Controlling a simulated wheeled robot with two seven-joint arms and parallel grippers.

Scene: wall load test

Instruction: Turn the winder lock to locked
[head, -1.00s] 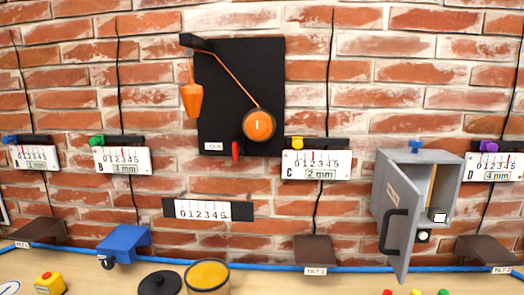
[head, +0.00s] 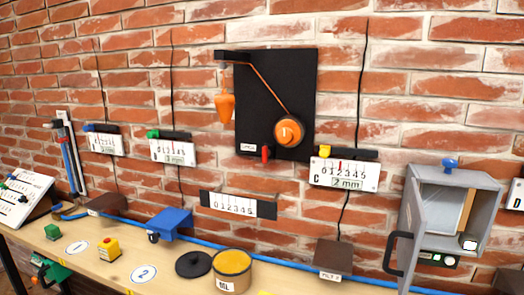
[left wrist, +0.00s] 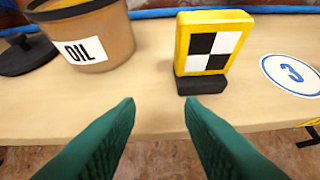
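The winder (head: 289,132) is an orange round drum on a black board (head: 275,80) on the brick wall. An orange cord runs from it up to an arm, where an orange plumb bob (head: 225,105) hangs. A small red lever (head: 266,153) sits at the board's lower edge, pointing roughly down, beside a small white label (head: 247,148) that seems to read LOCK. My left gripper (left wrist: 160,105) is open and empty over the table's front edge, before a yellow block with a black-and-white checker (left wrist: 212,45). My right gripper is in neither view.
An oil pot (head: 232,270) and black lid (head: 193,264) stand on the table below the board. A blue bracket (head: 168,222), scale (head: 236,206) and gauge C (head: 345,173) are nearby. A grey cabinet (head: 455,190) has its door (head: 408,235) open at right.

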